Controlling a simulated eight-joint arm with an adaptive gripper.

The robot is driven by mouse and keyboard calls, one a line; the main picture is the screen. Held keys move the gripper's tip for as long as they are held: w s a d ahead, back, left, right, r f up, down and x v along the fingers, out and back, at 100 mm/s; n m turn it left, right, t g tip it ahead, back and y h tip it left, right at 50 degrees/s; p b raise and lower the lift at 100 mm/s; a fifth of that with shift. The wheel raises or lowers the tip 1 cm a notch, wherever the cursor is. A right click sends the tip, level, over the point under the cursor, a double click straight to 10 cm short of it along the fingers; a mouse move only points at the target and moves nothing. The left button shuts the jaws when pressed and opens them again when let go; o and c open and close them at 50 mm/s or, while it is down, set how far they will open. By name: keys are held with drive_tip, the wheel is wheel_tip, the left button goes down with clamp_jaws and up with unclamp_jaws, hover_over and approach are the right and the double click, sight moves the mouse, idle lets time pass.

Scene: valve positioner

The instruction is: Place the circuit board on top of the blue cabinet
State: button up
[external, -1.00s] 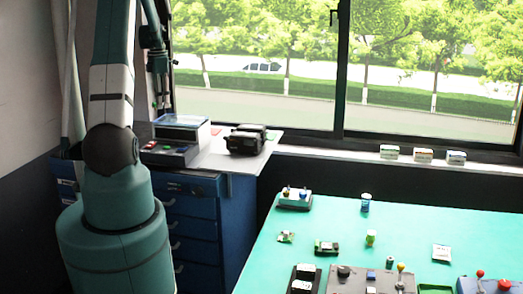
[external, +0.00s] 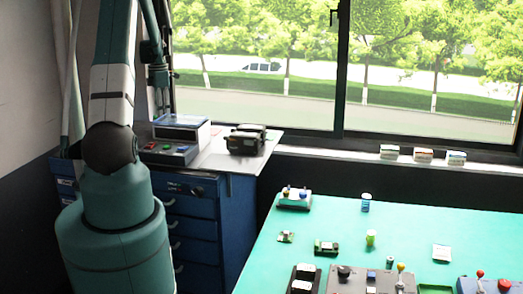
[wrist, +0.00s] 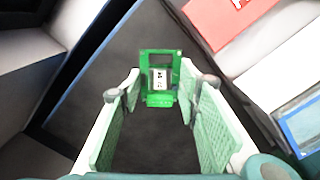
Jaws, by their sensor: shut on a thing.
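My gripper (wrist: 160,76) is shut on a small green circuit board (wrist: 161,99) with a pale label in the middle. The board sits between the fingertips in the wrist view, over a dark surface. In the external view my gripper hangs at the left by the window, partly behind my arm; the board cannot be made out there. The blue cabinet (external: 205,232) with several drawers stands behind and right of my base. Its pale top (external: 218,158) shows beside my arm.
On the cabinet top are a dark boxy device (external: 246,140), a grey unit with coloured buttons (external: 168,152) and a clear-topped box (external: 181,128). A green table (external: 400,225) at the right holds several small parts. A red box (wrist: 228,18) shows in the wrist view.

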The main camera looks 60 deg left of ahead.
drive_tip(key=shift+f, duration=0.1)
drive_tip(key=shift+f, duration=1.8)
drive_tip(key=shift+f, duration=0.1)
drive_tip(key=o, duration=0.9)
wheel_tip(320, 180, up, 12)
drive_tip(key=shift+r, duration=0.15)
drive_tip(key=shift+d, duration=0.1)
